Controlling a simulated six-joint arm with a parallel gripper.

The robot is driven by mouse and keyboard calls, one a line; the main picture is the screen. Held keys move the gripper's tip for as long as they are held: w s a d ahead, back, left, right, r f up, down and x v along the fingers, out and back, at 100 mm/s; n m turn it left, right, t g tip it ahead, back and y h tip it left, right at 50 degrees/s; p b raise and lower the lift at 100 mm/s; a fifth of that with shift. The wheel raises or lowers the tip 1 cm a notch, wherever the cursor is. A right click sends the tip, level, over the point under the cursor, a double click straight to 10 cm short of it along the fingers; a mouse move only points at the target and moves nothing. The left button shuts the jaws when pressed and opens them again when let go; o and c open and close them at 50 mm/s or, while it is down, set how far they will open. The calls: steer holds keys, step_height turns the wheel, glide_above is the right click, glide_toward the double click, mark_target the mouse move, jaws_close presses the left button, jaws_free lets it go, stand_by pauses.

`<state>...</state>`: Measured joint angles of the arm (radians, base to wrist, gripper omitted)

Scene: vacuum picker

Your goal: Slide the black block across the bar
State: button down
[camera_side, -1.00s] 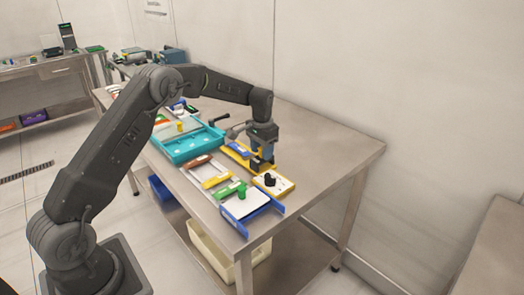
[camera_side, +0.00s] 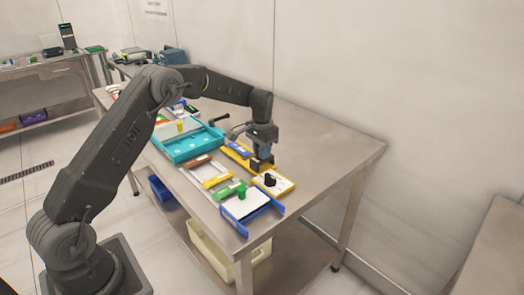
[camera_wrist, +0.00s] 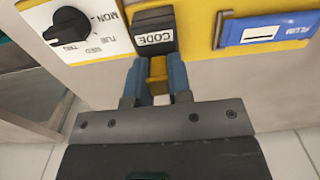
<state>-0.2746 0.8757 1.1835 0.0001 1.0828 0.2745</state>
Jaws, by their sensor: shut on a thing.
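The black block (camera_wrist: 153,32), marked CODE, sits at one end of the yellow bar (camera_wrist: 200,18) in the wrist view. In the side view the black block (camera_side: 262,164) is at the bar's near right end.
A white dial plate (camera_side: 275,183) with a black knob lies close to the bar's near end. A blue-edged white tray (camera_side: 247,205), a green piece (camera_side: 232,190) and a teal tray (camera_side: 188,146) are to the left. The table's right side is clear.

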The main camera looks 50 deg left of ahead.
steer(key=a, duration=1.3)
steer(key=shift+r, duration=0.1)
steer(key=shift+a, duration=0.1)
steer(key=c, duration=1.4)
jaws_free()
steer(key=o, duration=0.4)
steer(key=shift+c, duration=0.2)
step_height(320, 180, up, 14)
